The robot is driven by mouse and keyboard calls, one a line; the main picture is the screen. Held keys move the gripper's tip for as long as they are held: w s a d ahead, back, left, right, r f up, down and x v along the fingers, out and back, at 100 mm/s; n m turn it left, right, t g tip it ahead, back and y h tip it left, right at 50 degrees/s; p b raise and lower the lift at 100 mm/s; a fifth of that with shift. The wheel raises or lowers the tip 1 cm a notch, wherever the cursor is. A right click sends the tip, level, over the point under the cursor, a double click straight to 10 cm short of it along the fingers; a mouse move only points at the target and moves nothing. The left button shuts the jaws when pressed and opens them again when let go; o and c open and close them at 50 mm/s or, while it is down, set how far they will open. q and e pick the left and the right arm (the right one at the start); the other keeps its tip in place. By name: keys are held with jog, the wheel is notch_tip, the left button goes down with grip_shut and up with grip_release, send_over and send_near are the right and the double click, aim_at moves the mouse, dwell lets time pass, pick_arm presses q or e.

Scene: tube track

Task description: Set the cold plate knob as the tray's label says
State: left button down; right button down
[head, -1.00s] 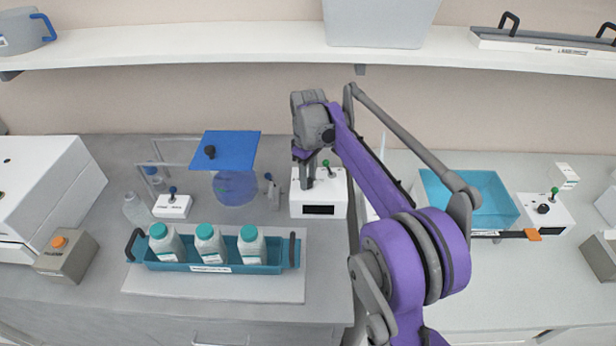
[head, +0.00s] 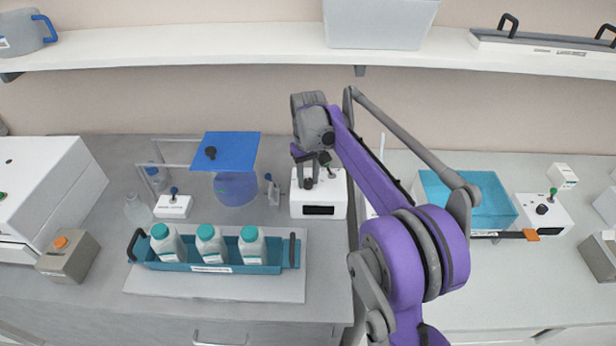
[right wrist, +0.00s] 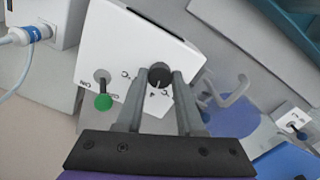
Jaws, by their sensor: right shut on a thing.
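The knob has a white pointer mark and sits on the box's white top among small printed marks. A teal tray (head: 270,268) holds three white bottles with teal caps. Its front label (head: 211,269) is too small to read. My left gripper is in neither view.
A green-tipped switch (right wrist: 103,101) stands beside the knob. A blue plate (head: 225,150) over a round blue vessel (head: 236,188) stands left of the box. A blue-tipped switch box (head: 173,206) and grey box with orange button (head: 68,256) stand farther left.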

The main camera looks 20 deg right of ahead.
aim_at(308, 182)
jog(key=shift+m, duration=0.9)
jog(key=c, duration=0.5)
grip_release()
notch_tip(308, 182, up, 11)
jog(key=shift+f+p, duration=0.1)
jog(key=shift+p, duration=0.45)
jog(key=shift+s, duration=0.1)
